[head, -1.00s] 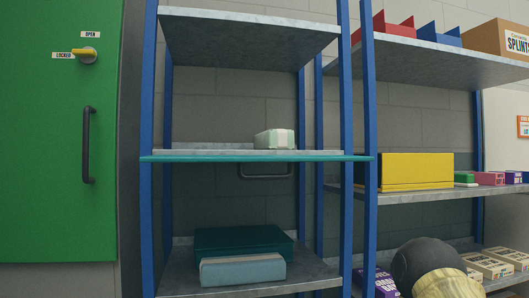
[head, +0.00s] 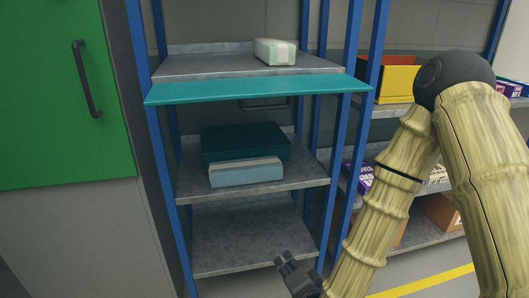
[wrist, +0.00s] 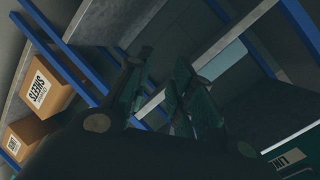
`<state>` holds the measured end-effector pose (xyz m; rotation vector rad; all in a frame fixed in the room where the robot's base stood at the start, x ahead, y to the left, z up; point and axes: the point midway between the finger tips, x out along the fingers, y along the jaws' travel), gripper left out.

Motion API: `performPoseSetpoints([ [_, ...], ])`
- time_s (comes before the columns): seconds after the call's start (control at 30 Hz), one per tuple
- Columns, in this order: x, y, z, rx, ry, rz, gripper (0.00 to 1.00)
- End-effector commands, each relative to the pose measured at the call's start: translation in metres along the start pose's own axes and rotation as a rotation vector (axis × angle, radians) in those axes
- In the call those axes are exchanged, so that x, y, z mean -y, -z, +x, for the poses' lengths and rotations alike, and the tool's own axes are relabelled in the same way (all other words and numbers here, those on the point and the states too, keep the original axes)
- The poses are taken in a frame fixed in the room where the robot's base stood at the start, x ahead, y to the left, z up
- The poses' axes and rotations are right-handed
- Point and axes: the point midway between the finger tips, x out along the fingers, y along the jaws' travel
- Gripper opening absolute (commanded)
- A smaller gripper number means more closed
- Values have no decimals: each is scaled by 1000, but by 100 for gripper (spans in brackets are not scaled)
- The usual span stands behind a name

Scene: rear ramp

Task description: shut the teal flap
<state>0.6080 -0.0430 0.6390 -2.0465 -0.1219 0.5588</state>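The teal flap (head: 255,88) sticks out almost level from the front of the blue-posted rack, just under a grey shelf, so the bay below is open. A dark handle (head: 264,104) shows below the flap; I cannot tell how it is fixed. My gripper (head: 284,262) is low in front of the rack, near the lowest shelf and well below the flap, touching nothing that I can see. In the wrist view my gripper (wrist: 163,90) has its two fingers apart with nothing between them.
A dark teal box (head: 243,143) and a grey-blue case (head: 245,172) lie in the bay under the flap. A pale case (head: 274,52) lies above it. A green door (head: 50,100) stands at left. The lowest shelf (head: 245,235) is bare.

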Motion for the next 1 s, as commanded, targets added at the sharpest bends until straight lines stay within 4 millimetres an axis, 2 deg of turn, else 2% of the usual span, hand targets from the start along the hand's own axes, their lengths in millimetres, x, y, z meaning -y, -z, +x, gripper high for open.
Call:
performPoseSetpoints([
  [0.03, 30, 13, -6, -15, 29, 22, 23],
  [0.37, 160, 65, -28, -107, 224, 186, 23],
  [0.6, 252, 104, -51, -159, 372, 308, 23],
  [0.8, 313, 130, -70, -189, 479, 396, 23],
  [0.9, 330, 137, -75, -197, 512, 424, 23],
  [1.0, 338, 141, -78, -201, 532, 439, 23],
])
